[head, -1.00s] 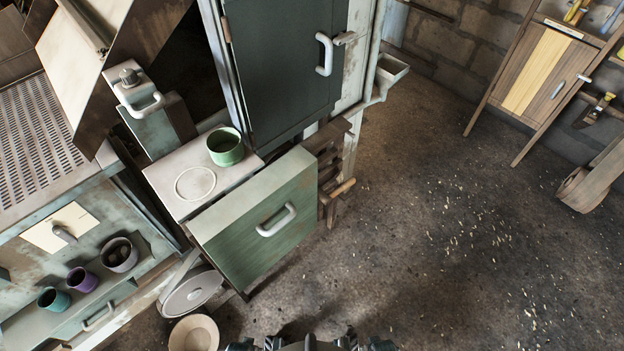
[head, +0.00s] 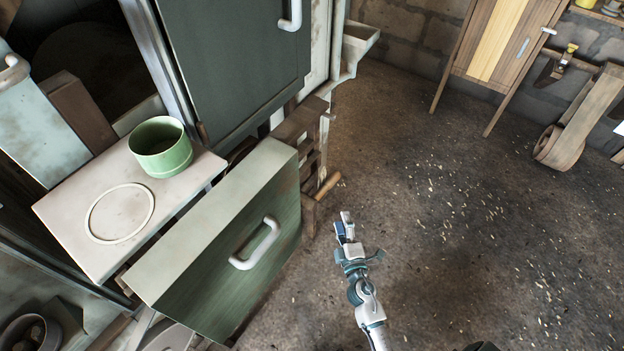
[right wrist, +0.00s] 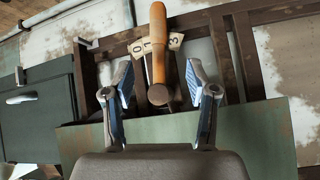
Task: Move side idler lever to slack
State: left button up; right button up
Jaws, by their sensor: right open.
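The side idler lever has a wooden handle (head: 328,185) that sticks out from the machine's side, right of the green panel. In the right wrist view the handle (right wrist: 158,45) points at the camera, in front of a small number plate (right wrist: 174,42) with figures that it partly hides. My right gripper (head: 344,222) is open just in front of and below the handle in the head view. In the right wrist view its two fingers (right wrist: 158,88) stand on either side of the handle's end, with gaps on both sides. My left gripper is out of view.
A green panel with a white handle (head: 258,243) stands close left of my right gripper. A green cup (head: 160,148) sits on the pale top behind it. A dark cabinet door (head: 240,60) is above.

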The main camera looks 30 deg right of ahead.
send_near(332, 179)
jog(key=w+d+f, duration=0.2)
jog(key=w+d, duration=0.1)
jog(key=w, duration=0.1)
jog(key=x, duration=0.3)
jog(key=a+x, duration=0.1)
jog(key=x, duration=0.1)
jog(key=shift+w+d, duration=0.15)
jog(key=shift+w, duration=0.3)
jog(key=shift+w+d+r, duration=0.1)
jog(key=shift+w+d, duration=0.05)
jog(key=shift+w, duration=0.25)
jog(key=shift+d, duration=0.3)
jog(key=c, duration=0.8)
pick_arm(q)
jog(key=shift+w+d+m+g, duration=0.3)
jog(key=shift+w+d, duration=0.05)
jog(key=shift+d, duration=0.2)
pick_arm(e)
jog(key=shift+a, duration=0.15)
grip_shut()
